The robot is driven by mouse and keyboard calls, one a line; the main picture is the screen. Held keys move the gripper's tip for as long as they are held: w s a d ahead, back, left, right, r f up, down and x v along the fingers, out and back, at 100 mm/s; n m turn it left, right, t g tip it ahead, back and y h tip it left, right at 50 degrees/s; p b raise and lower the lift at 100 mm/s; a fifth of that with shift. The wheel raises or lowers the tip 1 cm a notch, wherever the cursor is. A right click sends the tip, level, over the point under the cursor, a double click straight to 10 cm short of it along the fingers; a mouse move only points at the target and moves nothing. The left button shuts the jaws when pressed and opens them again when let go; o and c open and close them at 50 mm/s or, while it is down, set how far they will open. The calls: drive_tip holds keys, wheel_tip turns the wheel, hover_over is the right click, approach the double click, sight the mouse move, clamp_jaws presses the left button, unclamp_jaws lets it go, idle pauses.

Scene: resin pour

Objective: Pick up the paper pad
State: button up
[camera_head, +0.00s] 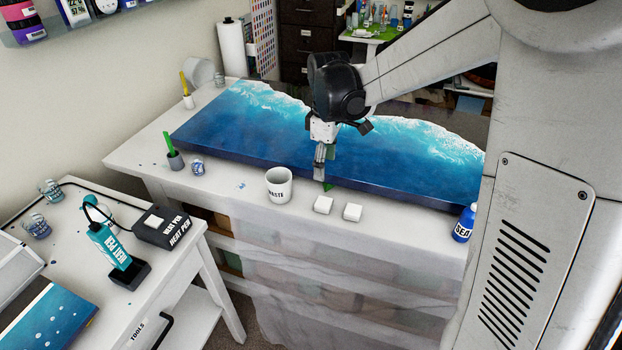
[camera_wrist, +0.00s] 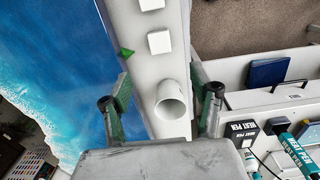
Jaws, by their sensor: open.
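Two small white square blocks, which look like paper pads, lie on the white table's front strip. The left one (camera_head: 323,204) and the right one (camera_head: 352,211) are close together but apart. In the wrist view the nearer pad (camera_wrist: 159,42) and the farther pad (camera_wrist: 151,5) lie beyond my fingertips. My gripper (camera_head: 322,175) points down just behind the left pad, near the blue panel's front edge. In the wrist view my gripper (camera_wrist: 160,82) has its two fingers wide apart with nothing held between them.
A white WASTE cup (camera_head: 278,190) stands left of the pads; the wrist view shows it between the fingers. The blue resin panel (camera_head: 250,130) fills the table behind. A blue bottle (camera_head: 464,224) stands right. The heat pen (camera_head: 112,248) is on the side table.

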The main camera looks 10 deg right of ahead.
drive_tip(key=f, duration=0.1)
hover_over(324, 202)
drive_tip(key=f, duration=0.6)
drive_tip(key=shift+w+a+f, duration=0.1)
drive_tip(key=shift+w+f, duration=0.15)
drive_tip(key=shift+f, duration=0.15)
drive_tip(key=shift+s+f+p, duration=0.2)
drive_tip(key=shift+f+p, duration=0.4)
drive_tip(key=shift+f, duration=2.7)
drive_tip(key=shift+c, duration=0.2)
drive_tip(key=c, duration=0.9)
drive_tip(key=shift+o, duration=0.2)
drive_tip(key=shift+r, duration=0.15)
